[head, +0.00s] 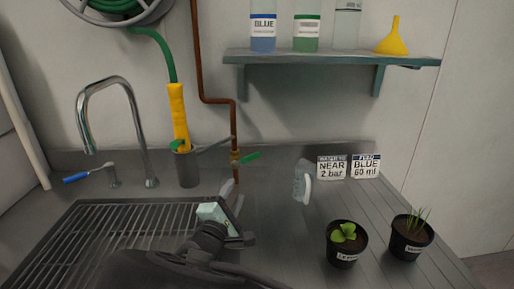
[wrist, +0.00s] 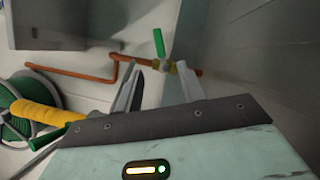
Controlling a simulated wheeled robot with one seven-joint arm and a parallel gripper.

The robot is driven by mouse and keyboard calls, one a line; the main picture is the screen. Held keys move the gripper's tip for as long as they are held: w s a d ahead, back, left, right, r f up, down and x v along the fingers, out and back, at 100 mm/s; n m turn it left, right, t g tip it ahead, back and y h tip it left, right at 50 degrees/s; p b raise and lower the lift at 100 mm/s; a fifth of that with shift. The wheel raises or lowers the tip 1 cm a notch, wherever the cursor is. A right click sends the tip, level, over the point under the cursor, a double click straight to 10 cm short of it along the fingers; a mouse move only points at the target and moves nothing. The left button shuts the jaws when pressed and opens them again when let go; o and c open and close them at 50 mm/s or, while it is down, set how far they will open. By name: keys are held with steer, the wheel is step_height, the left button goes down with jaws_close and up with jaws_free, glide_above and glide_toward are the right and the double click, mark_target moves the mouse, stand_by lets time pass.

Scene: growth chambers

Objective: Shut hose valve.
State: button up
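The hose valve (head: 235,162) is a brass fitting on the copper pipe, low on the back wall. Its green lever (head: 250,157) points right, across the vertical pipe. In the wrist view the brass valve (wrist: 174,67) is just beyond the fingertips, and the green lever (wrist: 158,43) stands up across the pipe. My gripper (wrist: 161,72) is open and empty, its two fingers apart. In the head view my gripper (head: 231,188) is below and in front of the valve, above the sink's right edge. I cannot tell whether a finger touches the valve.
The copper pipe (head: 198,60) runs down the wall. A yellow hose wand (head: 178,112) stands in a metal cup (head: 187,170) left of the valve. A faucet (head: 84,125), a white jug (head: 301,184) and two potted plants (head: 346,258) (head: 407,246) stand around the counter.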

mark_target(251, 159)
steer(key=p+x, duration=0.3)
steer(key=x, duration=1.4)
steer(key=shift+w+r+p, duration=0.25)
steer(key=shift+w+p, duration=0.1)
steer(key=shift+w, duration=0.1)
steer(key=shift+f, duration=0.1)
jaws_close()
